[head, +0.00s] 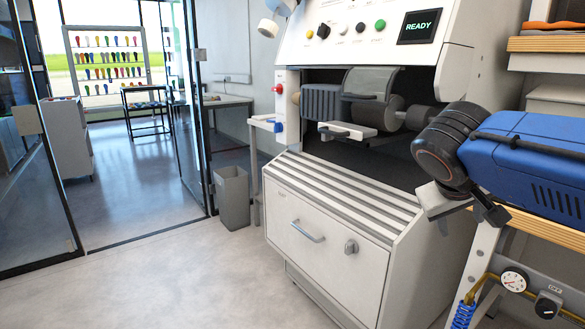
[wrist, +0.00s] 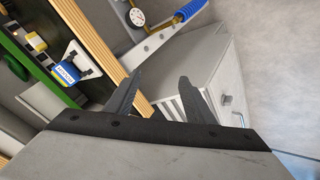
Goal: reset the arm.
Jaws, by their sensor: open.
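My gripper (wrist: 162,80) shows in the wrist view as two dark fingers spread apart on a grey body. The gap between them is empty. The fingers point toward the corner of the grinding machine and the wooden shelf edge, apart from both as far as I can see. In the head view my dark wrist (head: 447,150) is at the right, in front of the grinding machine (head: 330,215), with part of the gripper low beside it. How near the fingers are to the bench there is hard to tell.
The machine's screen (head: 418,27) reads READY. A pressure gauge (head: 514,281) and blue coiled hose (head: 463,314) hang at the right bench. A grey bin (head: 232,197) stands left of the machine. The floor (head: 180,275) in front is clear. A glass doorway leads to a rear room.

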